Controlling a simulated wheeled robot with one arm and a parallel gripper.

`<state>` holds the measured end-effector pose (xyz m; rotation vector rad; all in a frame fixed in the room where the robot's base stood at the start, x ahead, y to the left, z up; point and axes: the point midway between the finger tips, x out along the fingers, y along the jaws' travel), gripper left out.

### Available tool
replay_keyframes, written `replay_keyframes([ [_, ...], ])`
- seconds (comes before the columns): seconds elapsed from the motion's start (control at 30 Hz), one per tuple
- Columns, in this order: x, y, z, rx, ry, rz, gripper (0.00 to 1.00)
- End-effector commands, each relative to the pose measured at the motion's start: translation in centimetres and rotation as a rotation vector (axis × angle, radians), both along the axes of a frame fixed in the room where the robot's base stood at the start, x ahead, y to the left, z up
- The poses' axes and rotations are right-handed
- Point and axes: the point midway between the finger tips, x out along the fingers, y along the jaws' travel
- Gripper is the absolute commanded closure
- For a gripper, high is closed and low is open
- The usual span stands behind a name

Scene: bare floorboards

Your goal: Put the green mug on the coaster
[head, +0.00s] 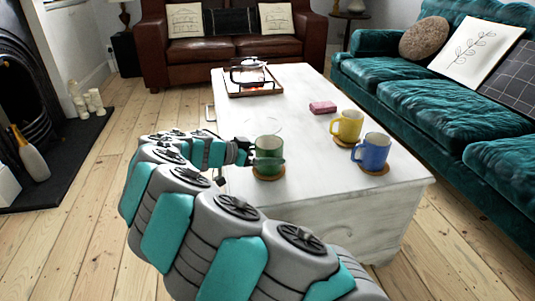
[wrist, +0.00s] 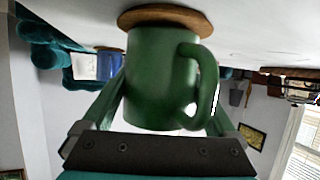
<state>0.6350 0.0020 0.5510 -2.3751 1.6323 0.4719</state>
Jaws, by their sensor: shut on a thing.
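The green mug (head: 269,149) is upright at the near left part of the white table. It shows large in the upside-down wrist view (wrist: 158,80), with its handle to the right there. A round brown coaster (head: 267,177) is directly under the mug, and its rim shows in the wrist view (wrist: 133,17). The mug's base appears to meet the coaster; a very small gap cannot be ruled out. My gripper (head: 250,156) is shut on the mug, with one finger on each side of its body in the wrist view (wrist: 160,100).
A yellow mug (head: 346,126) and a blue mug (head: 371,151) stand on their own coasters to the right. A pink block (head: 323,107) lies behind them. A tray (head: 236,89) with a glass pot is at the far end.

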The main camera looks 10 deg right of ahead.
Motion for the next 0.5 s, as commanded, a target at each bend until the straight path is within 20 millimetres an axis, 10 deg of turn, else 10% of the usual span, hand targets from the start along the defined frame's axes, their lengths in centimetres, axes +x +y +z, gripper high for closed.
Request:
replay_keyframes([
  [0.27, 0.02, 0.01, -0.33, -0.001, -0.001, 0.001, 0.85],
  [0.3, 0.01, 0.03, -0.27, 0.0, 0.0, 0.001, 0.05],
  [0.5, 0.0, 0.03, -0.22, 0.0, 0.0, 0.001, 0.0],
])
